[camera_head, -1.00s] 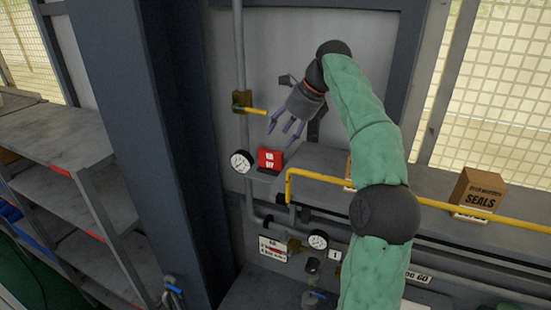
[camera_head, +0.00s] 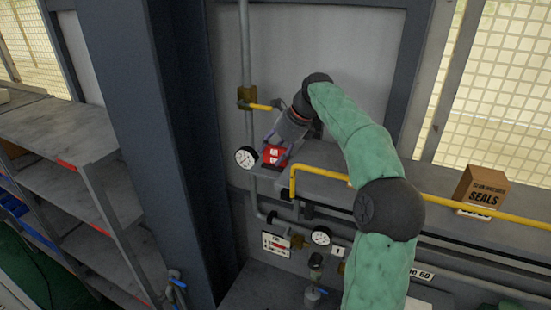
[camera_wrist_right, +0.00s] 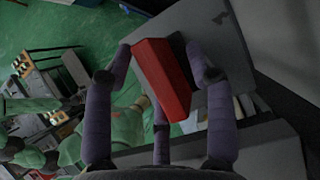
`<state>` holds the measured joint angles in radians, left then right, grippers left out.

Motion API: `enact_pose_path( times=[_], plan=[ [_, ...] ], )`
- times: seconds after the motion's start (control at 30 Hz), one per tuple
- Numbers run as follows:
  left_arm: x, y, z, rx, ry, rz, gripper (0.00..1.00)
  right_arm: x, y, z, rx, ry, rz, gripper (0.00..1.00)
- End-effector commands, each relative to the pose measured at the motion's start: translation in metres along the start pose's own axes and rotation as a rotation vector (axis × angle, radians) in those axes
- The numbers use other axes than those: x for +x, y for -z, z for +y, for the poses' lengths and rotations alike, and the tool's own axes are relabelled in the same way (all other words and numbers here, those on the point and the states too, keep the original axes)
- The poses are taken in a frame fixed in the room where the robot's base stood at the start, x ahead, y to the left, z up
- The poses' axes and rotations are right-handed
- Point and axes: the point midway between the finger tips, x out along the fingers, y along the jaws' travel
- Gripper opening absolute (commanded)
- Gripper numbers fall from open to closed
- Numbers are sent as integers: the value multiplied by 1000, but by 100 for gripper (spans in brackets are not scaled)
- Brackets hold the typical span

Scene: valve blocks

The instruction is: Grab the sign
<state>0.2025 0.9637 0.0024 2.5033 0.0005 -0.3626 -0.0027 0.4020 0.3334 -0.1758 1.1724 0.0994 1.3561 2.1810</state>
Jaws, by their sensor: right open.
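The red sign (camera_head: 274,155) with white lettering stands on the left end of the grey ledge, beside a round gauge. In the right wrist view the red sign (camera_wrist_right: 162,77) lies between my spread fingers. My right gripper (camera_head: 277,143) has come down over the sign from above and behind. It is open, with its purple-grey fingers (camera_wrist_right: 160,75) on either side of the sign; whether any finger touches it I cannot tell. My left gripper is in neither view.
A yellow pipe (camera_head: 330,176) runs along the ledge's front, just right of the sign. The gauge (camera_head: 246,157) and a valve with a yellow handle (camera_head: 258,106) are close by. A cardboard SEALS box (camera_head: 481,189) stands farther right. A dark column (camera_head: 150,130) rises at left.

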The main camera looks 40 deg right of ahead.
Motion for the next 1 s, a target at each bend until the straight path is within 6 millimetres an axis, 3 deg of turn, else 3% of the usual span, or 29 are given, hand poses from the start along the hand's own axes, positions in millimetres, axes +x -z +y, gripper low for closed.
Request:
enact_pose_path(
  times=[0.1,0.3,0.77,1.0],
  plan=[
    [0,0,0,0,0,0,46,0,0,0,0,0,0,53],
    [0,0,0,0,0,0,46,-1,0,0,0,0,0,0],
    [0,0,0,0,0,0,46,-2,-1,0,0,0,0,0],
    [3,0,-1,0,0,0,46,-14,-9,0,-1,2,-2,0]
  ],
)
